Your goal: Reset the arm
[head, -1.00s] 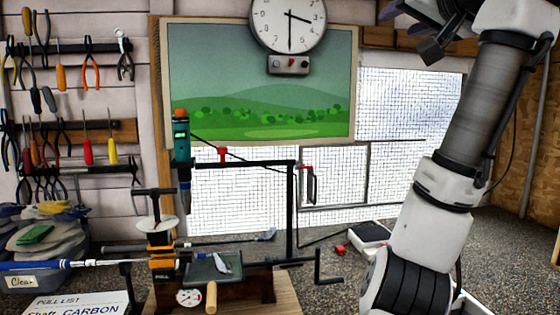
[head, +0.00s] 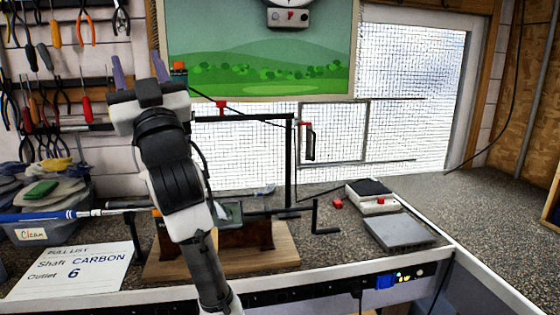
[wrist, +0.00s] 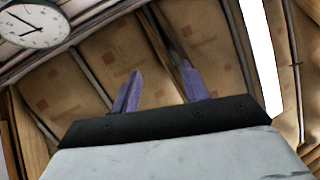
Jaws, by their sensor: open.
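My gripper (head: 137,72) is raised in front of the back wall at the left in the head view, its two purple fingers pointing up. The fingers stand apart with nothing between them. In the wrist view my gripper (wrist: 158,92) is open and empty against the ceiling panels. My arm hides much of the regripping fixture on its wooden base (head: 285,252).
A golf shaft (head: 60,215) lies level at the left above a bin of rags (head: 35,232). A pull list card (head: 70,270) reads CARBON, 6. A scale (head: 372,198) and a grey flat box (head: 398,232) stand on the bench's right. Tools hang on the left wall.

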